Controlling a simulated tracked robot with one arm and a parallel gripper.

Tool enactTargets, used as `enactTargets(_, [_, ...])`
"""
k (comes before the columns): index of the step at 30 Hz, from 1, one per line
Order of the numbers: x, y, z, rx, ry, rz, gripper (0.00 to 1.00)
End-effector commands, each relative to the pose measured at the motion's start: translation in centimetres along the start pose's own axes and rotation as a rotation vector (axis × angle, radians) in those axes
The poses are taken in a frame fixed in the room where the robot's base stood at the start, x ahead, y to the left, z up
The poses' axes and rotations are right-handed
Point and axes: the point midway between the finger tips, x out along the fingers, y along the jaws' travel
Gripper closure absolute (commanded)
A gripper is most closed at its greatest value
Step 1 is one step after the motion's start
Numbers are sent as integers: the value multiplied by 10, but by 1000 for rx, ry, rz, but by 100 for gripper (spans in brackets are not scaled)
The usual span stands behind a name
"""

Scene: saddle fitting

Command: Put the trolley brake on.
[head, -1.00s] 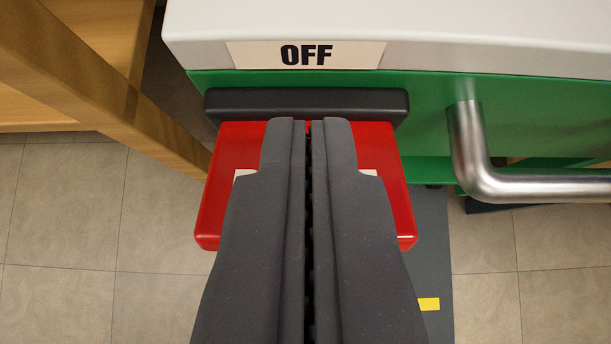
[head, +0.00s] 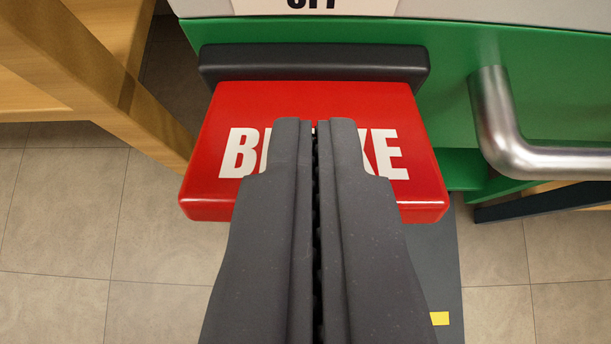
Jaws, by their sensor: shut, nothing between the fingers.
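The red brake pedal (head: 315,102) sticks out from a dark mount (head: 314,63) on the green trolley (head: 450,105). White lettering on its top reads as BRAKE, with the middle letters hidden behind my gripper. My gripper (head: 314,122) is shut and empty, its fingertips over the middle of the pedal. I cannot tell whether the tips touch it. A white label (head: 310,5) above the pedal is cut off by the top edge; its lower part shows.
A curved metal handle (head: 500,130) juts out at the right of the pedal. A wooden beam (head: 110,75) slants down at the left. Tiled floor (head: 60,220) and a dark strip with a yellow mark (head: 440,318) lie below.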

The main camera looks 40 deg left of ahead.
Motion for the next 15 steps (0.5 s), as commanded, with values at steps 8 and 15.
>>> enactTargets(8, [0,0,9,0,82,0,100])
enactTargets(15, [1,-1,26,3,229,-2,100])
